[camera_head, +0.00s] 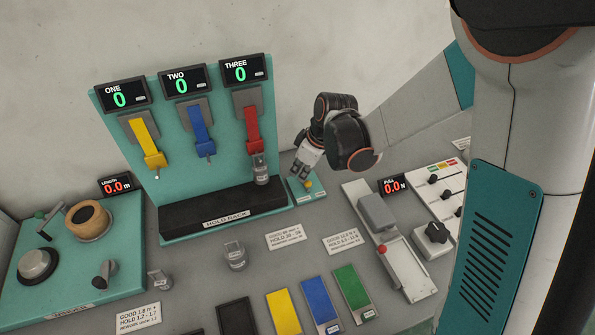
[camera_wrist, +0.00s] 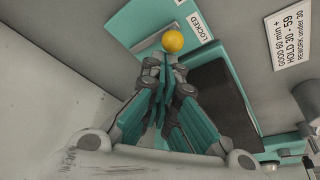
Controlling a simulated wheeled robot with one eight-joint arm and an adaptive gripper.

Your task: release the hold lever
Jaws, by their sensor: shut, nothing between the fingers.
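The hold lever shows as a yellow ball knob (camera_head: 307,184) on a small teal base (camera_head: 303,197), just right of the hold rack. In the wrist view the knob (camera_wrist: 173,41) is right beyond my fingertips, beside a label reading LOCKED (camera_wrist: 201,29). My gripper (camera_head: 302,174) is shut and empty, pointing down at the knob. In the wrist view my closed fingers (camera_wrist: 166,70) end very near it; I cannot tell whether they touch it.
The teal hold rack (camera_head: 180,220) stands left of my gripper with yellow, blue and red hanging straps; displays ONE, TWO and THREE read 0. A grey metal weight (camera_head: 261,172) stands under the red strap. A pull device (camera_head: 400,265) sits to the right.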

